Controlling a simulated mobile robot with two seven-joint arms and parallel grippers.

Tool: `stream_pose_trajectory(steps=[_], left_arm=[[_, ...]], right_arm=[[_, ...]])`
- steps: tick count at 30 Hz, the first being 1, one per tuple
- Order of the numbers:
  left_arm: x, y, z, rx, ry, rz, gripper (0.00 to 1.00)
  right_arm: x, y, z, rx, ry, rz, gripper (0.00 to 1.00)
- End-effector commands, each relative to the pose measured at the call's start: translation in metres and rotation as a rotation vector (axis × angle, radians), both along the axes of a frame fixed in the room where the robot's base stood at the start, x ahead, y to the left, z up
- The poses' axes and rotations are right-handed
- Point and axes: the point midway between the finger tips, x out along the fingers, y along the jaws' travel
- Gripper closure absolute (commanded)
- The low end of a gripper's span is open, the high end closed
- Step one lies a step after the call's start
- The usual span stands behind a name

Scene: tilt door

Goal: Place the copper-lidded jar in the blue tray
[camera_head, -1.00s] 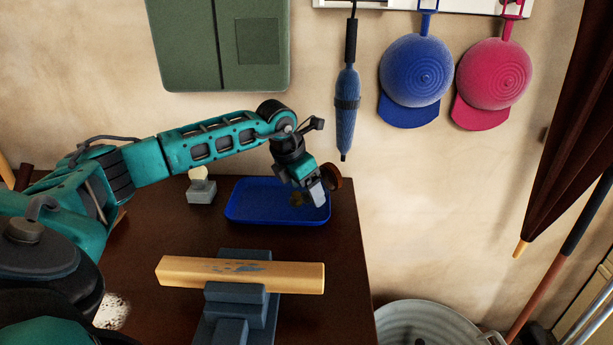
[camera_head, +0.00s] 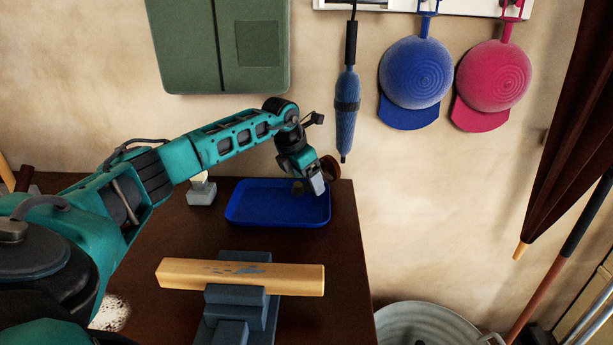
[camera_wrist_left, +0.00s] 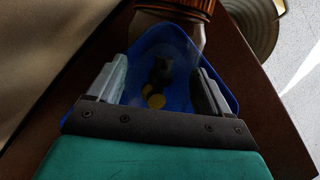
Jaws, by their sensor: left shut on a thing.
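My left gripper (camera_head: 315,184) is shut on the copper-lidded jar (camera_head: 332,168) at the back right of the table. The jar appears tilted, with its copper-brown lid to the right of the fingers. Its body is mostly hidden by the gripper in the head view. In the left wrist view, the jar's lid (camera_wrist_left: 178,12) is at the top, and coin-like contents show between the fingers (camera_wrist_left: 160,75). The blue tray (camera_head: 265,214) lies flat on the table; the jar overlaps its far right corner in the picture. I cannot tell whether they touch. My right gripper is not in view.
A wooden bar (camera_head: 240,276) rests across a grey-blue stepped stand (camera_head: 237,313) in front of the tray. A small grey block (camera_head: 201,194) with a cream top stands left of the tray. The wall is close behind. A metal tub (camera_head: 425,325) stands beyond the table's right edge.

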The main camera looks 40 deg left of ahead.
Motion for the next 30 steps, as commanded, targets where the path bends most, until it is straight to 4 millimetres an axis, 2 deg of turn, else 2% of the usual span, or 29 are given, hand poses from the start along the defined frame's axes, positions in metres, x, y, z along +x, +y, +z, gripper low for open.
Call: stream_pose_trajectory(steps=[8, 9, 14, 22, 26, 30], left_arm=[[0.000, 0.000, -0.004, -0.001, -0.003, 0.001, 0.63], [0.000, 0.000, -0.005, 0.000, 0.000, 0.000, 0.17], [0.000, 0.000, -0.005, 0.000, 0.000, 0.000, 0.01], [0.000, 0.000, -0.005, 0.000, 0.000, 0.000, 0.00], [0.000, 0.000, -0.008, 0.000, -0.002, 0.000, 0.00], [-0.011, 0.001, 0.025, 0.003, -0.004, 0.000, 0.00]], right_arm=[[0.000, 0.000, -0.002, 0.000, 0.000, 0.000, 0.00], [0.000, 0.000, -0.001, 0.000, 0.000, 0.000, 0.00], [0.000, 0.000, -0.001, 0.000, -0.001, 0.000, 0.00], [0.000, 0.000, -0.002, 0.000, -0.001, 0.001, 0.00], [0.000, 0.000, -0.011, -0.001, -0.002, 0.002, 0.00], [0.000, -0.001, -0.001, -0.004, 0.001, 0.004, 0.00]])
